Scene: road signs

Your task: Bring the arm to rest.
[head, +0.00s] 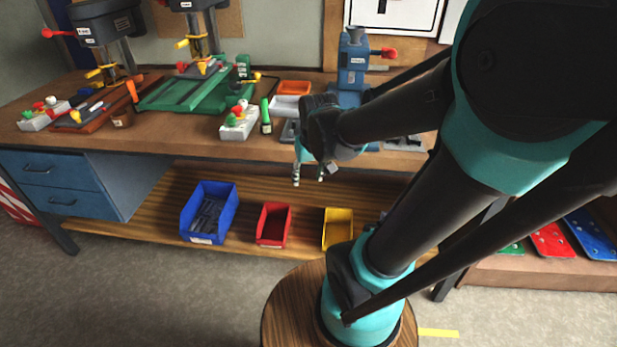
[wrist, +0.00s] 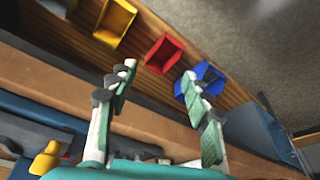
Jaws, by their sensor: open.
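My gripper (head: 308,180) hangs in front of the workbench's front edge in the head view, with its fingers pointing down. In the wrist view my gripper (wrist: 160,88) is open, its green-padded fingers apart and nothing between them. My arm reaches in from the right and covers part of the bench behind it. The workbench (head: 165,125) has a brown top that carries machines and small parts.
On the lower shelf stand a blue bin (head: 208,212), a red bin (head: 273,224) and a yellow bin (head: 338,227). Drill presses stand at the back left, and a blue machine (head: 352,62) stands near my arm. The grey floor (head: 150,290) at the front left is clear.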

